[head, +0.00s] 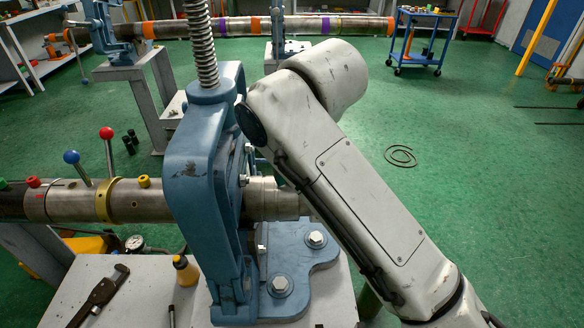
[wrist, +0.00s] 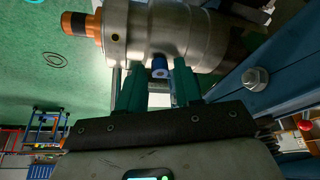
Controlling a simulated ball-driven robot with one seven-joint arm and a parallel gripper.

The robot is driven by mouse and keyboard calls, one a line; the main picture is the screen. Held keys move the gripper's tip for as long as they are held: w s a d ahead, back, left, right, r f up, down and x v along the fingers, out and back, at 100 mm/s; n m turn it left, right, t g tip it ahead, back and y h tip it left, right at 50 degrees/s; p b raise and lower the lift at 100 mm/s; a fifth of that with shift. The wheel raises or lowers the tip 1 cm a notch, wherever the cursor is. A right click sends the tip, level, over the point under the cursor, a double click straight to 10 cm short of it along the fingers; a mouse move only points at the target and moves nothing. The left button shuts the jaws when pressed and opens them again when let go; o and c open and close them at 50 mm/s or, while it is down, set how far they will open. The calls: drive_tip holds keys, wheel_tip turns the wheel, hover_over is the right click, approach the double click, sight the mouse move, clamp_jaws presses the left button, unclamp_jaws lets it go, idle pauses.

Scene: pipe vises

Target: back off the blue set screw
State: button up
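The blue set screw (wrist: 160,67) shows in the wrist view as a small blue head on the underside of a steel pipe fitting (wrist: 170,35). My gripper (wrist: 159,76) has two green fingers, one on each side of the blue head. The fingers look open, with a narrow gap to the screw on each side; contact is hard to tell. In the head view my arm hides the gripper and the blue screw. The pipe end (head: 275,199) passes through the blue vise (head: 203,180) there.
Levers with a blue ball (head: 71,157) and a red ball (head: 106,133) rise by the pipe. A blue cart (head: 418,40) is far back; green floor right is mostly clear.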

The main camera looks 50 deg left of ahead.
clamp_jaws()
drive_tip(key=shift+r+n+p, duration=0.15)
drive_tip(key=shift+n+p, duration=0.15)
drive_tip(key=shift+p, duration=0.15)
drive_tip(key=n+g+p, duration=0.1)
drive_tip(key=p, duration=0.1)
drive_tip(key=shift+r+n+p, duration=0.15)
drive_tip(key=shift+n+p, duration=0.15)
drive_tip(key=n+p, duration=0.1)
drive_tip(key=n+g+p, duration=0.1)
drive_tip(key=n+p, duration=0.1)
drive_tip(key=shift+w+n, duration=0.2)
drive_tip(key=shift+n, duration=0.1)
drive_tip(key=n+p, duration=0.1)
drive_tip(key=n+g+p, duration=0.1)
drive_tip(key=n, duration=0.1)
drive_tip(key=shift+w+f+g, duration=0.15)
drive_tip(key=shift+f+g, duration=0.05)
drive_tip(key=shift+g, duration=0.1)
drive_tip(key=shift+a+f+n+g+h, duration=0.1)
drive_tip(key=shift+n+g+h, duration=0.35)
drive_tip(key=shift+n, duration=1.35)
